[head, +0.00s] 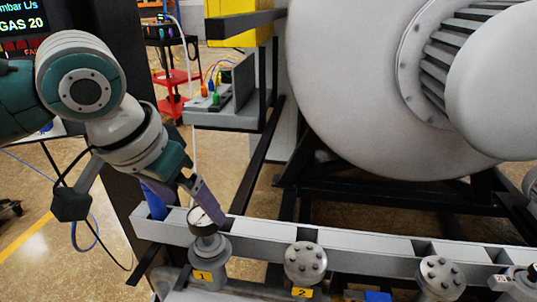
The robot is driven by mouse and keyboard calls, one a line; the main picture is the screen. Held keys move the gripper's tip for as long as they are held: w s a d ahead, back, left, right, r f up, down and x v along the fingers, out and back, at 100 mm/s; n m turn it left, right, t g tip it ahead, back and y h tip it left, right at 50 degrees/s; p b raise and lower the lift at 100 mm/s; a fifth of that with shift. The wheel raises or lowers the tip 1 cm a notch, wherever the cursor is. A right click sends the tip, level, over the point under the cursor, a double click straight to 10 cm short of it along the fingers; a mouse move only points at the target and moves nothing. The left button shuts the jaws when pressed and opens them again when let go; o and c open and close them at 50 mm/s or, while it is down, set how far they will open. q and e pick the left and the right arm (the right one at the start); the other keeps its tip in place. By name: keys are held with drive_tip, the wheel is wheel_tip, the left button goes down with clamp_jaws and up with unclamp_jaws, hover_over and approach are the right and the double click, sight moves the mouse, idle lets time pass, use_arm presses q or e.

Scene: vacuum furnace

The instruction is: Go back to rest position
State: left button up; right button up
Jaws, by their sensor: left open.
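My left arm comes in from the left, and its gripper (185,212) points down at the grey rail. The gripper is open, with one blue and one purple finger spread apart. The purple finger is close to the round white-faced gauge (201,218) above the flange labelled 1; I cannot tell whether they touch. Nothing shows held between the fingers. My right gripper is not in view.
A grey rail (380,241) runs across the front, with flanged ports (305,262) labelled by yellow tags. The large furnace body (370,100) fills the upper right. A dark post and screen (20,20) stand left, behind my arm. A red cart (175,76) is farther back.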

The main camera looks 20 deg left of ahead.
use_arm(q)
drive_tip(key=shift+s+r, duration=0.15)
drive_tip(key=shift+r, duration=0.2)
drive_tip(key=s+d+f+m+h, duration=0.1)
drive_tip(key=s+d+f+m, duration=0.15)
drive_tip(key=s+d, duration=0.65)
drive_tip(key=s+a+g, duration=0.1)
drive_tip(key=s+a, duration=0.1)
drive_tip(key=s, duration=0.7)
wheel_tip(320, 180, up, 34)
drive_tip(key=p, duration=3.3)
drive_tip(key=shift+s+a+f+n+y, duration=0.15)
drive_tip(key=shift+a+f+n+y, duration=0.1)
drive_tip(key=shift+a+n+y, duration=0.15)
